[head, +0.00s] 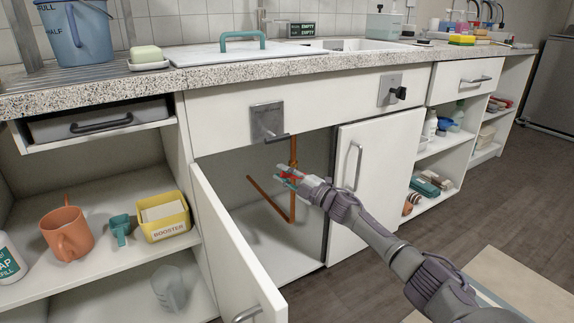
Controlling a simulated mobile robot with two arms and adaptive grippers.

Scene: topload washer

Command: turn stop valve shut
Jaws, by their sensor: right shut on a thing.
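The stop valve's red handle (290,174) shows inside the open cabinet under the sink, beside a vertical copper pipe (293,150). My right gripper (286,176) reaches in from the right and is shut on the red handle. The fingers hide part of the handle and the valve body, so I cannot tell how far it is turned. My left gripper is not in view.
The left cabinet door (235,255) stands open toward me; the right door (375,170) is beside my forearm. The counter edge and panel are above. Shelves at left hold an orange pitcher (67,233) and a yellow box (163,215). The cabinet floor is mostly clear.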

